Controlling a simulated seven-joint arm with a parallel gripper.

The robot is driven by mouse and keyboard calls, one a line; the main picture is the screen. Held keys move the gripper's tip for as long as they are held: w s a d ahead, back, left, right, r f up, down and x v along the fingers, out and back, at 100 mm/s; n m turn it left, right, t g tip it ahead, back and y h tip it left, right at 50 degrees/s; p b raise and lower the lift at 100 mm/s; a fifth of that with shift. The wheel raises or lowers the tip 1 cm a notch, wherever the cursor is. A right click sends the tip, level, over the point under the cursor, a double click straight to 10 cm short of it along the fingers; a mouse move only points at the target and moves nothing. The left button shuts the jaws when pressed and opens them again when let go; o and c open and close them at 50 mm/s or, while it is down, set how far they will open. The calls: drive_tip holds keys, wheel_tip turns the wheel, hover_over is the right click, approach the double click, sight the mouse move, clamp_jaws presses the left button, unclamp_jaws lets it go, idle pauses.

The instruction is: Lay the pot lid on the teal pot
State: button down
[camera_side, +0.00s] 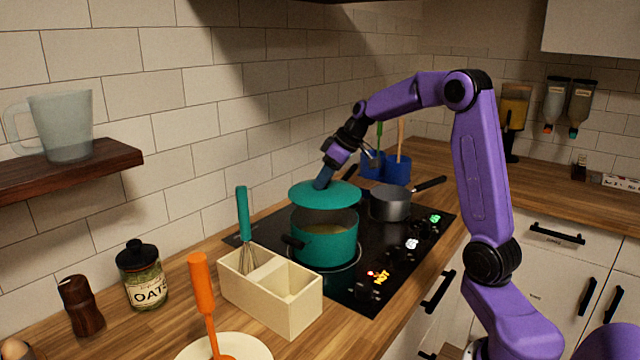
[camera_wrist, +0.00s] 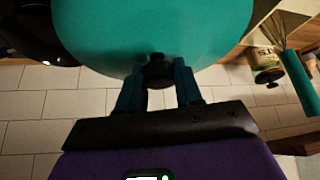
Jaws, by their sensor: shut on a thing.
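The teal pot (camera_side: 326,249) stands on the black cooktop, open at the top with pale contents showing. The teal pot lid (camera_side: 318,196) is held above the pot with a visible gap between them, roughly over it and slightly tilted. My gripper (camera_side: 322,180) comes down from the upper right and is shut on the lid's knob. In the wrist view my gripper's two blue fingers (camera_wrist: 158,88) are on either side of the lid's black knob (camera_wrist: 158,70), and the lid's teal face (camera_wrist: 150,30) fills the top. The pot is hidden in the wrist view.
A grey saucepan (camera_side: 390,204) sits behind the pot on the cooktop (camera_side: 365,283). A cream divided box (camera_side: 270,297) with a teal-handled whisk (camera_side: 243,225) stands left of the pot, close to it. Blue containers (camera_side: 397,170) stand farther back. The tiled wall is behind.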

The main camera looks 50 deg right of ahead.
sight(329, 190)
idle(0.3)
drive_tip(key=shift+f, duration=2.65)
drive_tip(key=shift+f, duration=0.85)
idle(2.0)
drive_tip(key=shift+c, duration=0.6)
unclamp_jaws()
drive_tip(key=shift+m, duration=0.3)
drive_tip(key=shift+r, duration=3.5)
